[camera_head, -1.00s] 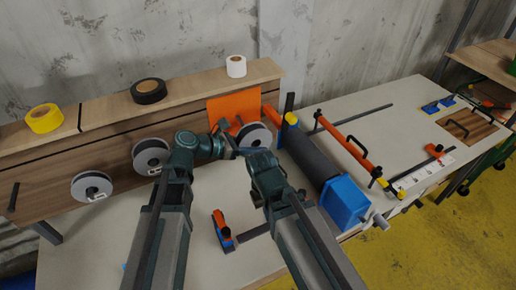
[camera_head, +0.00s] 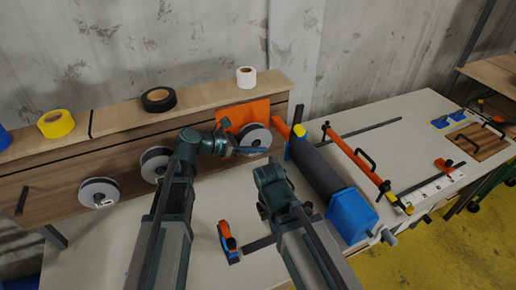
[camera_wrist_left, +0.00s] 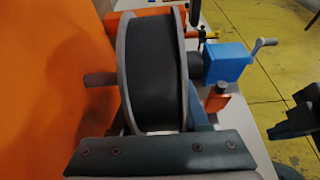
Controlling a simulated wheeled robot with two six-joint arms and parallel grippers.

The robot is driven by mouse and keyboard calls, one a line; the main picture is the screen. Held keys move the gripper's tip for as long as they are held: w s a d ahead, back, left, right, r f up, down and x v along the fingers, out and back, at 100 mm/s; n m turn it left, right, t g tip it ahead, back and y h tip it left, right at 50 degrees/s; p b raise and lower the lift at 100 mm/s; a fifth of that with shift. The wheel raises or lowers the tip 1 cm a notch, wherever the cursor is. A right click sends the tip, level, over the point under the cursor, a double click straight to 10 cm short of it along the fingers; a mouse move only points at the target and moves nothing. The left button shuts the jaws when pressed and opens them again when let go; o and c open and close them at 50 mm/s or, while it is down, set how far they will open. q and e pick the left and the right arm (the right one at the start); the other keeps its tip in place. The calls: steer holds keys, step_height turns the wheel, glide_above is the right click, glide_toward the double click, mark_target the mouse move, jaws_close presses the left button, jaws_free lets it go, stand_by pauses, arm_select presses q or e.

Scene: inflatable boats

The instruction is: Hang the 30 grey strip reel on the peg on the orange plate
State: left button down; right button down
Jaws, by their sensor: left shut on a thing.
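The grey strip reel (camera_head: 255,139), with pale flanges and a dark strip, is held upright in front of the orange plate (camera_head: 239,113). My left gripper (camera_head: 247,150) is shut on its lower rim. In the left wrist view the reel (camera_wrist_left: 153,68) stands edge-on above the gripper, with the orange plate (camera_wrist_left: 45,80) at left. A brownish peg (camera_wrist_left: 101,79) shows between plate and reel, level with the reel's middle; how far it enters the hub is hidden. No number is readable on this reel. My right arm is folded at centre; its fingers cannot be made out.
Two other reels (camera_head: 99,192) (camera_head: 154,163) hang on the wooden board at left. Yellow (camera_head: 56,124), black (camera_head: 158,99) and white (camera_head: 246,76) tape rolls sit on its ledge. A grey roller with a blue end box (camera_head: 352,212) stands right of the reel. An orange-blue tool (camera_head: 228,240) lies on the table.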

arm_select(q)
steer(key=shift+w+a+f+b, duration=0.15)
steer(key=shift+w, duration=0.25)
steer(key=shift+w+a+f+b, duration=0.1)
steer(key=shift+w+a+b, duration=0.05)
steer(key=shift+w, duration=0.2)
stand_by(0.3)
steer(key=shift+c, duration=1.6)
jaws_free()
steer(key=p+v, duration=0.2)
steer(key=v, duration=0.5)
steer(key=shift+a+p, duration=0.25)
steer(key=shift+p, duration=0.15)
steer(key=shift+s, duration=0.1)
